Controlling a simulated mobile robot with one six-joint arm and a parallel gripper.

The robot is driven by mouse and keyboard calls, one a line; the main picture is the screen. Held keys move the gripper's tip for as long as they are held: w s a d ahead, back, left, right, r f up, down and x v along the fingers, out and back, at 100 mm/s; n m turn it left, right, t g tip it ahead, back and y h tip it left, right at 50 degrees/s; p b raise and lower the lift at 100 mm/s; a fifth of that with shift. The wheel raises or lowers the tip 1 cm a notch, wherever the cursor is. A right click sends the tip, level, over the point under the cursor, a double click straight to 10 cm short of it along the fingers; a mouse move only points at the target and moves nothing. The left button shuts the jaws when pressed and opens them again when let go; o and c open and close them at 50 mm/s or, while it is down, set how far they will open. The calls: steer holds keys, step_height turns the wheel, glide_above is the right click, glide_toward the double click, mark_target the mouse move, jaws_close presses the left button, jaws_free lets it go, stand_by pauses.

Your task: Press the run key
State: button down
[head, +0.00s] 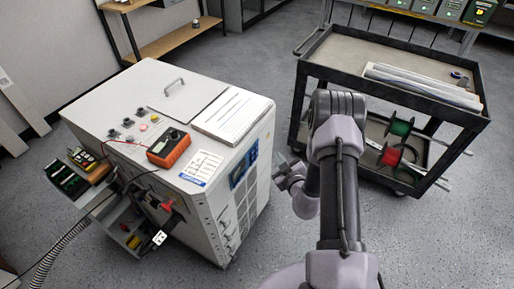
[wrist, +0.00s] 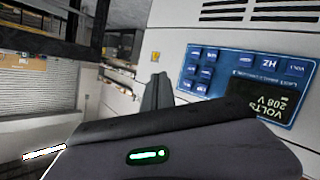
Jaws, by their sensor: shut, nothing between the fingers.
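The white cabinet (head: 222,195) carries a blue control panel (head: 243,165) on its right-hand side. In the wrist view the blue panel (wrist: 238,85) appears upside down, with several dark blue keys (wrist: 203,73) and a dark display (wrist: 258,99) reading 208 V under VOLTS. Keys marked HZ and VOLT can be read; I cannot tell which key is run. My gripper (head: 281,166) is just right of the panel side of the cabinet, apart from it. In the wrist view my gripper's fingers (wrist: 157,92) are shut and empty, left of the keys. My wrist housing covers the panel's lower part.
A black cart (head: 340,60) stands at the right, with cable spools (head: 391,155) on its lower shelf. An orange meter (head: 169,147) and papers (head: 232,115) lie on the cabinet top. Cables and an open drawer are at its left front. Floor between cabinet and cart is clear.

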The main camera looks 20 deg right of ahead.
steer(key=shift+w+a, duration=0.9)
steer(key=shift+w, duration=0.25)
steer(key=shift+w+a, duration=0.85)
steer(key=shift+w, duration=0.25)
steer(key=shift+w+a+p, duration=0.25)
steer(key=shift+w+p, duration=0.05)
steer(key=shift+p, duration=0.1)
steer(key=shift+w+a, duration=0.25)
steer(key=shift+w, duration=0.05)
stand_by(0.8)
steer(key=shift+s+d, duration=0.5)
steer(key=shift+s, duration=0.15)
steer(key=s+d, duration=0.1)
steer(key=s, duration=0.1)
steer(key=s+d+p, duration=0.1)
steer(key=s+d, duration=0.1)
stand_by(0.5)
